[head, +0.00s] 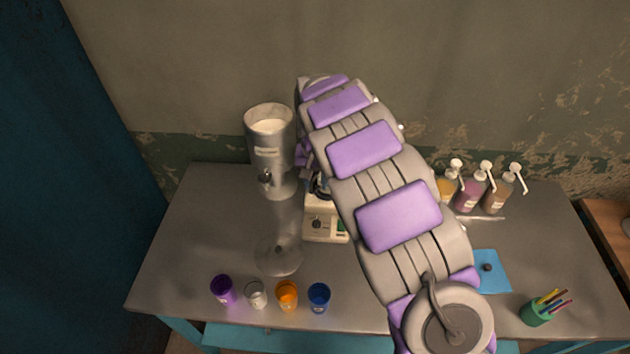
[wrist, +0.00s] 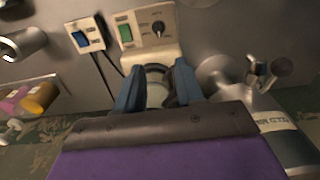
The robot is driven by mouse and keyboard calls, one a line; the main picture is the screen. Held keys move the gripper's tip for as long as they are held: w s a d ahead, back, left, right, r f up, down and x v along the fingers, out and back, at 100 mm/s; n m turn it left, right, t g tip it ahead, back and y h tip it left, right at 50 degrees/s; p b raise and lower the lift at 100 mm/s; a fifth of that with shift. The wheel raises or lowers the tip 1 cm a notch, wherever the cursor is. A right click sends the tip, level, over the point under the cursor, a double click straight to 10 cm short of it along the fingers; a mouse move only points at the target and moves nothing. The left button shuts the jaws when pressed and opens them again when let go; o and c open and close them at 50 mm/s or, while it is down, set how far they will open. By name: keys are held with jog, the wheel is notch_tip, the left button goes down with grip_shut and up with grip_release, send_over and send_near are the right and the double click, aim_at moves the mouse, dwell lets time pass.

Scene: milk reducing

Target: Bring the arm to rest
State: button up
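My arm (head: 385,190) reaches up and across the table, and its far end is beside the tall grey dispenser (head: 270,150). In the head view the arm hides most of my gripper. In the wrist view my gripper (wrist: 158,72) has its two blue fingers spread apart. A round pale thing with a dark rim (wrist: 157,92) shows between and beyond them; I cannot tell whether they touch it. Just past the fingers is the beige heater (head: 325,228), with a green switch and a dark knob; it also shows in the wrist view (wrist: 150,35).
Purple (head: 223,290), clear (head: 256,295), orange (head: 287,295) and blue (head: 319,297) cups line the table's front left. Pump bottles (head: 470,192) stand at the back right. A blue mat (head: 492,272) and a green pen cup (head: 537,313) are front right. The left tabletop (head: 195,230) is clear.

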jog(key=s+d+r+m+b, duration=0.1)
jog(key=s+d+r, duration=0.4)
jog(key=s+d, duration=0.25)
jog(key=s+d+r+m, duration=0.1)
jog(key=s+d+r, duration=0.45)
jog(key=s, duration=0.35)
jog(key=s+d+f+n+g, duration=0.1)
jog(key=s, duration=1.1)
jog(key=s+d+n+b, duration=0.1)
jog(key=s+d, duration=0.1)
jog(key=s, duration=1.1)
jog(key=shift+d+f+g+b, duration=0.3)
jog(key=shift+f+g, duration=0.05)
jog(key=shift+g, duration=0.05)
